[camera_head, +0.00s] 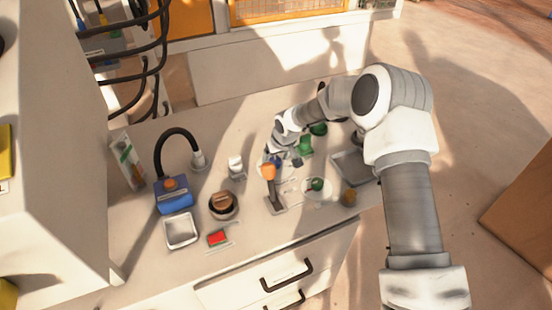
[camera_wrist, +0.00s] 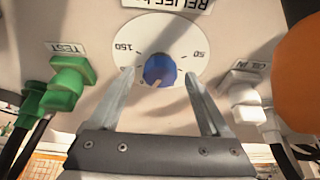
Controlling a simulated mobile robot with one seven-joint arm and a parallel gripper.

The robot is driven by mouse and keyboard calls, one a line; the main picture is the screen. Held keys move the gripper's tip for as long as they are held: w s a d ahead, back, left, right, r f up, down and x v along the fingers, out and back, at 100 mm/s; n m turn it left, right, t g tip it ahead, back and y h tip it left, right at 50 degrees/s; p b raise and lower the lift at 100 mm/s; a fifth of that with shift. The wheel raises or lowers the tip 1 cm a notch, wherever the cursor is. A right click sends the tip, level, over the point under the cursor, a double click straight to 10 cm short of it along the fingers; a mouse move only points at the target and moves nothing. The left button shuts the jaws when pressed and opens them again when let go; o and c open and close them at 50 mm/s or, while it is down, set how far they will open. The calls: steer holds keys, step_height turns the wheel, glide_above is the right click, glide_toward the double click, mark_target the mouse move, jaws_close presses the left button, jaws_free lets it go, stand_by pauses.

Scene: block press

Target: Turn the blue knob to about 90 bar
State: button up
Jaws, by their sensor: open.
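The blue knob (camera_wrist: 160,70) sits on a round white dial (camera_wrist: 185,38) in the wrist view, with 150 at upper left and 50 at right. A pale pointer mark on the knob points downward, slightly left, not at a readable number. My gripper (camera_wrist: 159,76) is open, with one finger on each side of the knob and clear gaps between. Whether the fingertips reach the knob's depth I cannot tell. In the head view, my arm reaches over the bench toward an orange-topped stand (camera_head: 268,172), and I cannot make out the knob clearly.
A green TEST connector (camera_wrist: 68,85) is left of the dial and a white OIL IN connector (camera_wrist: 243,95) is right. An orange rounded object (camera_wrist: 299,90) is close at right. The bench holds a blue box (camera_head: 174,197), a metal tray (camera_head: 181,246) and a brown round piece (camera_head: 222,204).

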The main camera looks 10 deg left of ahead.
jaws_close()
steer(key=shift+n, duration=0.3)
steer(key=n+g+y+p, duration=0.1)
steer(key=n, duration=0.2)
steer(key=shift+w+d, duration=0.1)
steer(key=n+g, duration=0.1)
steer(key=n, duration=0.1)
steer(key=n+y+b, duration=0.1)
steer(key=n, duration=0.2)
steer(key=shift+w+g, duration=0.1)
steer(key=shift+g, duration=0.3)
stand_by(0.4)
jaws_free()
